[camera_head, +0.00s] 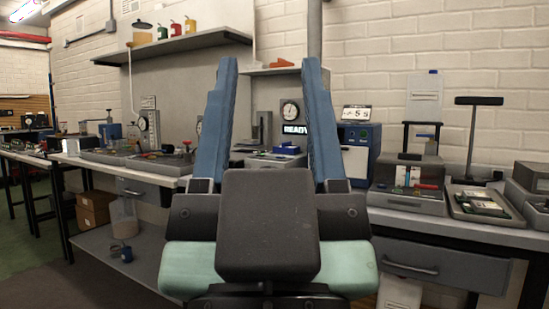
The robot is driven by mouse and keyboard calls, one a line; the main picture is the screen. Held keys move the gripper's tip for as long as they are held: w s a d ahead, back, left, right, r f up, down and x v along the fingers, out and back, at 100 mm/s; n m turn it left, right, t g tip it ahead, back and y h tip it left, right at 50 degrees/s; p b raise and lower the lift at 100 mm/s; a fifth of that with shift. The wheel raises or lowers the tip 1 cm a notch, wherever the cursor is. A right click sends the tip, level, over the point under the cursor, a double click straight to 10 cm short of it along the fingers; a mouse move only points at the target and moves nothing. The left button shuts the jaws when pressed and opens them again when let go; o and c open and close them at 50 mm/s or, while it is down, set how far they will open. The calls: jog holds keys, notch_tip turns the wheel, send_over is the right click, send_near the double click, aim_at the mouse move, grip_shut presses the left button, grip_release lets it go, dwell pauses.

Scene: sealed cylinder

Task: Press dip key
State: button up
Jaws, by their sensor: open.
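No dip key can be made out in the head view; it may be too small to tell or hidden. A machine with a lit READY display (295,129) stands on the bench behind my gripper, partly covered by its right finger. A blue box-shaped machine (359,153) with a small numeric sign (356,113) on top stands just right of that finger. My gripper (270,64) fills the middle foreground, its two long blue fingers apart with nothing between them. It appears in front of the bench and apart from it.
The grey workbench (458,230) runs along the white brick wall. Grey trays with tools (407,199) and a T-handled stand (474,130) are at right. A gauge fixture (145,130) stands at left. A shelf (185,45) with coloured cans hangs above. Cardboard boxes (95,208) sit below.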

grip_shut()
dwell(1.3)
